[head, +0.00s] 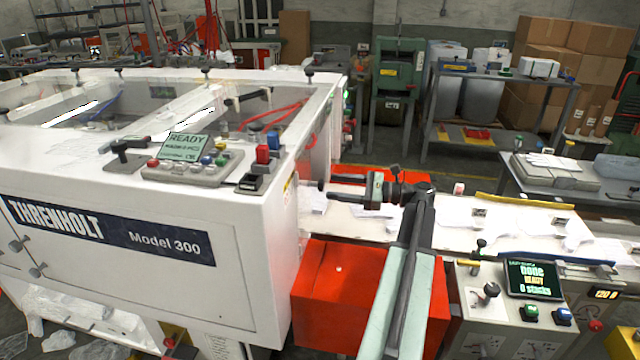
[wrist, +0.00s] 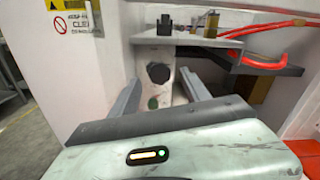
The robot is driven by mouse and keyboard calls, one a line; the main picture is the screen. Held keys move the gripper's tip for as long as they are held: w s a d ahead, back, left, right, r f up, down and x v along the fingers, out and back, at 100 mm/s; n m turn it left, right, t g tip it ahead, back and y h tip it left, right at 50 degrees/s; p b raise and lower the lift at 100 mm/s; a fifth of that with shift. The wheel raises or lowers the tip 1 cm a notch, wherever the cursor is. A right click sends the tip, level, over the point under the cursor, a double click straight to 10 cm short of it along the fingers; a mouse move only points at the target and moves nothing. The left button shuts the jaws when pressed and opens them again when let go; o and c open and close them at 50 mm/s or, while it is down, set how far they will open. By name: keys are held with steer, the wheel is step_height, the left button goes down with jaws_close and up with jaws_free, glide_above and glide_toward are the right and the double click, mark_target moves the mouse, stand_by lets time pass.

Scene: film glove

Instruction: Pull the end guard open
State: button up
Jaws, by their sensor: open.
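The white machine (head: 130,240) marked "THRENHOLT Model 300" fills the left of the head view. Its right end, with an upright white frame, faces my arm. I cannot single out the end guard or its handle with certainty. My gripper (head: 325,193) is just right of this end and points left at it. In the wrist view, my gripper (wrist: 160,88) is open, with its two grey fingers apart. A dark round spot (wrist: 158,73) on a pale upright piece shows between them. I cannot tell whether it is a knob or a hole. Nothing is held.
A red box-shaped housing (head: 330,295) stands below my arm. A white conveyor bed (head: 470,222) with paper sheets runs right from the machine. A control console (head: 525,310) stands front right. In the wrist view, red hoses (wrist: 265,28) and a warning label (wrist: 78,17) are near the fingers.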

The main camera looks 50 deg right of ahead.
mark_target(324, 185)
steer(key=x, duration=0.5)
steer(key=shift+w, duration=0.1)
jaws_close()
steer(key=shift+d+r, duration=0.1)
stand_by(1.1)
steer(key=shift+d, duration=0.15)
steer(key=shift+a, duration=0.2)
steer(key=shift+h, duration=0.3)
